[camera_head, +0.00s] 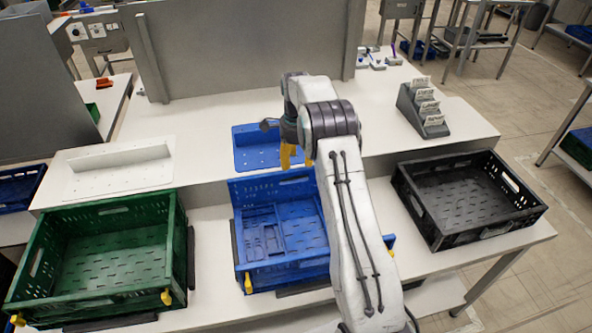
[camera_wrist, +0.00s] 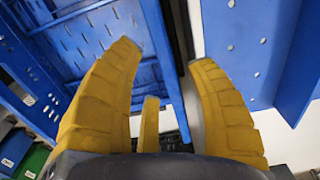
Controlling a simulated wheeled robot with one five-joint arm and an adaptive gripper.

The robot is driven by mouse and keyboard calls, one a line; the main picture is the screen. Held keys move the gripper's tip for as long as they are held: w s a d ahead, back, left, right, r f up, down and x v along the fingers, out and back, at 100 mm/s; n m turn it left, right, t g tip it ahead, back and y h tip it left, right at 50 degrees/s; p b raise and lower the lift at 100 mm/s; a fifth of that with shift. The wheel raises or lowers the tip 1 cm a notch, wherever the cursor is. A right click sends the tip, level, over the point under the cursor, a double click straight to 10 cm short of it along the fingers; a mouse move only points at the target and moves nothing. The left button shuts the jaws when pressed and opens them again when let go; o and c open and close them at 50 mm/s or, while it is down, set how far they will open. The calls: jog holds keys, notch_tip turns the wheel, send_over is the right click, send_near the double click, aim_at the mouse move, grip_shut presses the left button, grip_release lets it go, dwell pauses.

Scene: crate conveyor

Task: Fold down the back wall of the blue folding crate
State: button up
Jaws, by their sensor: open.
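The blue folding crate (camera_head: 290,272) stands on the lower bench, centre. Its back wall (camera_head: 262,189) is upright and its front wall stands. Panels seem to lie flat inside, but my arm hides the right part. My gripper (camera_head: 288,158) is above and just behind the back wall, fingers pointing down. In the wrist view, the yellow fingers (camera_wrist: 165,58) are spread apart and empty. A blue wall edge (camera_wrist: 163,45) runs between them in the picture; I cannot tell whether they touch it. The slotted crate interior shows at the left (camera_wrist: 90,40).
A blue slotted panel or tray (camera_head: 250,136) lies on the raised shelf behind. A green crate (camera_head: 105,298) stands left and a black crate (camera_head: 480,232) right. A white tray (camera_head: 115,152) and a grey card holder (camera_head: 417,105) rest on the shelf. A grey partition (camera_head: 240,45) stands behind.

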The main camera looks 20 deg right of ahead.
aim_at(296, 171)
jog(key=shift+f+p, duration=0.5)
jog(key=shift+f, duration=2.05)
grip_shut()
